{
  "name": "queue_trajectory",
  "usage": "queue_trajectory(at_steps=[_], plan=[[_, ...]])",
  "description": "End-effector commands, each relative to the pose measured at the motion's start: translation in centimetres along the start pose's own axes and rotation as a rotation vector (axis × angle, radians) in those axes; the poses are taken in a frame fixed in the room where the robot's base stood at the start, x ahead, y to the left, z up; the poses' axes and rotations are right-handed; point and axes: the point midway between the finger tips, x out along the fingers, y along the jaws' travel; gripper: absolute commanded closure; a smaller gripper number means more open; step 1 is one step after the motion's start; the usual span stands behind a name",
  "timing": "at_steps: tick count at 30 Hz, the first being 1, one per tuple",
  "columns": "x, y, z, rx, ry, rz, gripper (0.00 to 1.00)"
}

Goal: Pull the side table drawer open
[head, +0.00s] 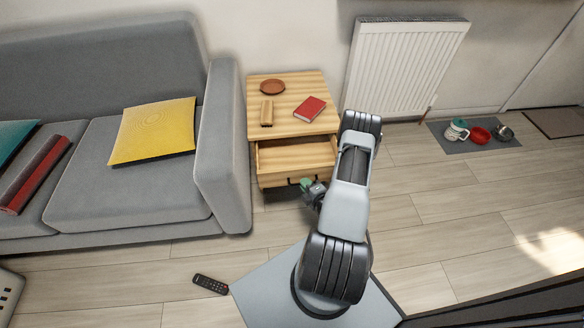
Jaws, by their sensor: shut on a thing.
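The wooden side table (292,126) stands between the grey sofa and the white radiator. Its drawer (285,157) is pulled part way out, and the bare inside shows from above. A dark handle (295,181) is on the drawer front. My gripper (307,186) is at the right part of the drawer front, shut on the handle. My arm covers the table's right side, and the fingertips are small in the view.
On the table top are a brown round dish (272,87), a small wooden object (266,113) and a red book (310,109). The sofa arm (222,150) is close on the left. A remote (210,284) lies on the floor. Open floor is on the right.

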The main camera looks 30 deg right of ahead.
Motion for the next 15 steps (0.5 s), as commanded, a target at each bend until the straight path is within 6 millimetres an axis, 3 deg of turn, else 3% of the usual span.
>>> queue_trajectory(at_steps=[6, 15], plan=[[-3.8, -0.8, -1.4, 0.006, -0.001, 0.001, 1.00], [-5.6, -1.2, -2.3, 0.001, 0.002, 0.003, 1.00]])
